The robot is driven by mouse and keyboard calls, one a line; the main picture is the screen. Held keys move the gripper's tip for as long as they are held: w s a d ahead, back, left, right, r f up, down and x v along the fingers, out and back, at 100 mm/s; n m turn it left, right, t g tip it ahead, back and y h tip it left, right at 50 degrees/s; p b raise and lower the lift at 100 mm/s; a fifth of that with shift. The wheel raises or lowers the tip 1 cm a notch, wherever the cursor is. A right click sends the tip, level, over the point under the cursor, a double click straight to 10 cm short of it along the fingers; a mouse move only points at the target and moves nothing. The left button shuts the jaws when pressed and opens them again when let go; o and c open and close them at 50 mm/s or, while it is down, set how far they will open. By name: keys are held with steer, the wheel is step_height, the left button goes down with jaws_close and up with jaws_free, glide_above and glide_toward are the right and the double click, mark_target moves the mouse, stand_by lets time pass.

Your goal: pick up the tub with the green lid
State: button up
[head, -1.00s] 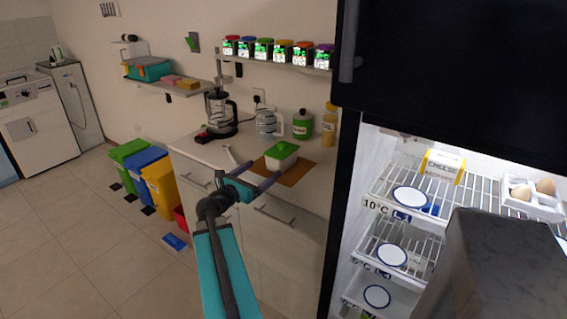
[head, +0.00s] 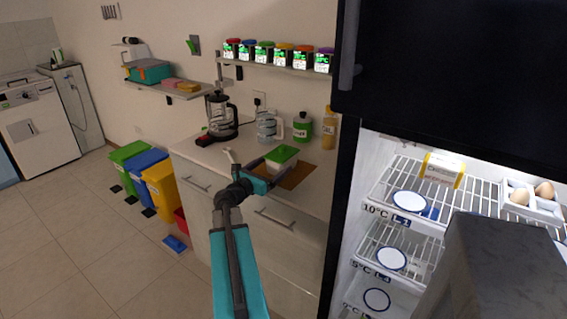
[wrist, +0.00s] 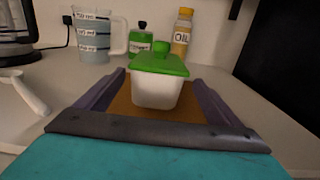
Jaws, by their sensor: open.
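The tub with the green lid (head: 281,160) has a white body and stands upright on a brown board on the counter. It also shows in the wrist view (wrist: 157,88), centred ahead of my gripper. My gripper (head: 272,167) is open, with one finger on each side of the tub. In the wrist view the fingers (wrist: 155,90) flank the white body, and a gap shows between each finger and the tub. The tub's lower back is hidden.
Behind the tub stand a measuring jug (head: 267,127), a green-labelled bottle (head: 302,128) and an oil bottle (head: 328,128). A white utensil (wrist: 24,92) lies at the left. The brown board (head: 298,175) lies underneath. The open fridge (head: 352,170) is to the right.

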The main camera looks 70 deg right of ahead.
mark_target(283, 157)
steer(key=shift+x, duration=0.9)
steer(key=shift+d, duration=0.1)
steer(key=shift+p+x, duration=0.65)
steer(key=shift+x, duration=1.85)
steer(key=c, duration=1.5)
steer(key=shift+o, duration=0.2)
steer(key=shift+r, duration=0.2)
